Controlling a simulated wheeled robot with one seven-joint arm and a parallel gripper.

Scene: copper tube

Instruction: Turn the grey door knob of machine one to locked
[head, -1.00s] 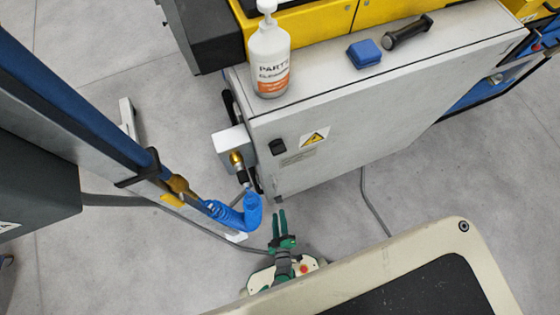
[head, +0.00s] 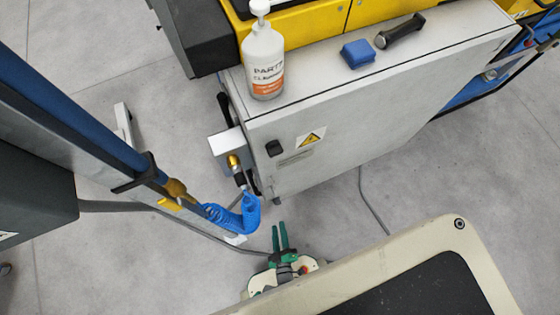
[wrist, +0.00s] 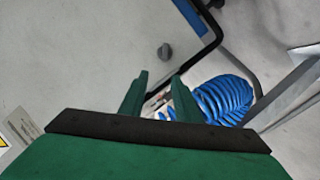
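The door knob (head: 275,147) is a small dark knob near the left edge of the light grey cabinet door (head: 340,140), beside a yellow warning sign. What seems to be the same knob (wrist: 165,50) shows grey in the wrist view, above and beyond my fingertips. Its exact turn position is too small to tell. My gripper (head: 280,228) is in front of and below the door in the head view, apart from the knob. Its two green fingers (wrist: 157,85) are apart, with nothing held between them.
A blue coiled hose (head: 235,215) hangs left of my gripper; it shows close behind the fingers in the wrist view (wrist: 218,100). A box with a brass fitting (head: 233,160) juts from the cabinet's left side.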

